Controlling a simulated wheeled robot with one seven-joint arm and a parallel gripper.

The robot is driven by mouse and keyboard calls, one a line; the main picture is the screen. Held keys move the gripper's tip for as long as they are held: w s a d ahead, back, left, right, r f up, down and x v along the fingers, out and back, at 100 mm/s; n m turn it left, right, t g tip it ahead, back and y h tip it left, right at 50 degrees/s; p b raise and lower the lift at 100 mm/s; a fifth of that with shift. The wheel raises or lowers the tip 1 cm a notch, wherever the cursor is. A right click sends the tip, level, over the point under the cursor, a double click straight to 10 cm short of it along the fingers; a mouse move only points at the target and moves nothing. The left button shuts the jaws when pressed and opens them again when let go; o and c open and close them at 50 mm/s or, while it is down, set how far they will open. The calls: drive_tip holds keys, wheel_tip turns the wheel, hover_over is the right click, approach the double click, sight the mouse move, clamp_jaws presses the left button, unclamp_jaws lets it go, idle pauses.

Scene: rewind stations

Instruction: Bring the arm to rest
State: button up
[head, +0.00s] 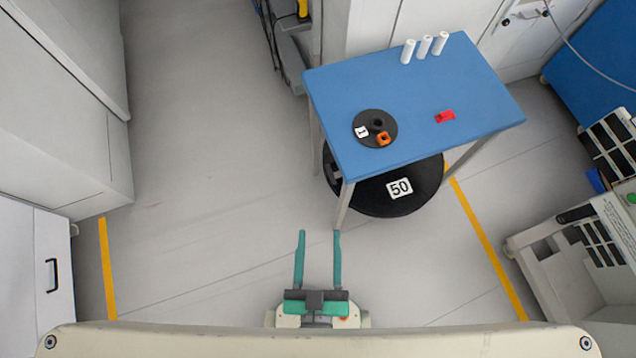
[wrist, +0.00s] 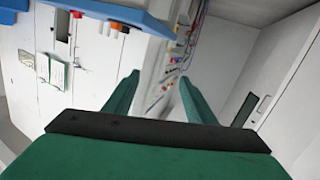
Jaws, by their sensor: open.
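My gripper (head: 318,236) is open and empty in the head view. Its two green fingers point away from my body, over bare floor in front of the blue table. In the wrist view the fingers of my gripper (wrist: 158,80) stand apart with nothing between them. The arm is folded close to my body, and most of it is hidden under my own pale front edge.
A blue table (head: 400,90) stands ahead right, bearing a black disc (head: 367,121), an orange piece (head: 383,138), a red piece (head: 445,117) and white cylinders (head: 425,46). A black round base (head: 430,190) lies beneath. Cabinets (head: 60,110) line the left; floor between is clear.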

drive_tip(key=shift+s+a+f+m+g+y, duration=0.15)
drive_tip(key=shift+s+f+m+g, duration=0.15)
drive_tip(key=shift+s+f+g, duration=0.25)
drive_tip(key=shift+s+d+f+m+g+y, duration=0.15)
drive_tip(key=shift+s+f+m+g, duration=0.2)
drive_tip(key=shift+s, duration=0.35)
drive_tip(key=shift+a, duration=0.1)
idle(0.3)
